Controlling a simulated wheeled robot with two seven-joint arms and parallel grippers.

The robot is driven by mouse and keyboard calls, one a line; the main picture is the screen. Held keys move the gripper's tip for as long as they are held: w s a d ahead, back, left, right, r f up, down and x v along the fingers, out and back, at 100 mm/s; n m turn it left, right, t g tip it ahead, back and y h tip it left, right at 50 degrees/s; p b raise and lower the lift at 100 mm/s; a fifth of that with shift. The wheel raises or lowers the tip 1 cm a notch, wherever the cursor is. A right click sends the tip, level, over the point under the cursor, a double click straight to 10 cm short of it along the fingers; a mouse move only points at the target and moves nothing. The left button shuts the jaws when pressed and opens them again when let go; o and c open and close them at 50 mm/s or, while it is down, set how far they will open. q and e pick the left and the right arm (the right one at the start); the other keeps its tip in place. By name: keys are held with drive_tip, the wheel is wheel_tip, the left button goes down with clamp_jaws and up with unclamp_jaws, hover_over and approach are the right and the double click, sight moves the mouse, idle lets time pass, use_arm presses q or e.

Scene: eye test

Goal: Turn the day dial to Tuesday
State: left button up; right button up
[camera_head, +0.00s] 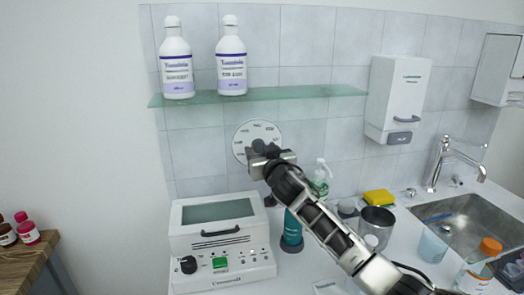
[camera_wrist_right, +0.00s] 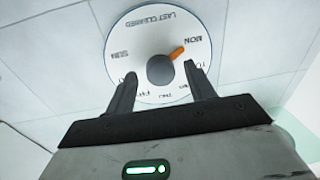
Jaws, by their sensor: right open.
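The day dial (camera_head: 257,128) is a white disc on the tiled wall below the glass shelf. In the right wrist view, the dial (camera_wrist_right: 135,45) reads "LAST CLEANED", with day names around its rim. Its dark round knob (camera_wrist_right: 160,70) has an orange pointer (camera_wrist_right: 177,53) aimed at MON. A label starting with "TU" sits below MON, partly behind a finger. My right gripper (camera_head: 262,157) is at the dial, hiding its lower part in the head view. Its fingers are open on either side of the knob, with gaps visible. My left gripper is not in view.
A glass shelf (camera_head: 300,93) with two white bottles is above the dial. A white machine (camera_head: 222,240) stands below left. A sink (camera_head: 465,225) lies right.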

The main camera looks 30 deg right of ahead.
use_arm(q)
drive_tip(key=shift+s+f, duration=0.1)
use_arm(e)
drive_tip(key=shift+c, duration=0.2)
drive_tip(key=c, duration=0.9)
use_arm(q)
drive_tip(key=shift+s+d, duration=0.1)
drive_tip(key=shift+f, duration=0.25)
use_arm(e)
drive_tip(key=shift+f, duration=0.1)
drive_tip(key=shift+m+b, duration=0.35)
drive_tip(key=shift+m, duration=0.05)
drive_tip(key=shift+a+f+m+b, duration=0.1)
drive_tip(key=shift+m+b, duration=0.4)
drive_tip(key=shift+m, duration=1.7)
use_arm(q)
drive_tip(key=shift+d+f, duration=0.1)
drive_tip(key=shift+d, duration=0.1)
use_arm(e)
drive_tip(key=shift+w+m, duration=0.1)
drive_tip(key=shift+m, duration=1.2)
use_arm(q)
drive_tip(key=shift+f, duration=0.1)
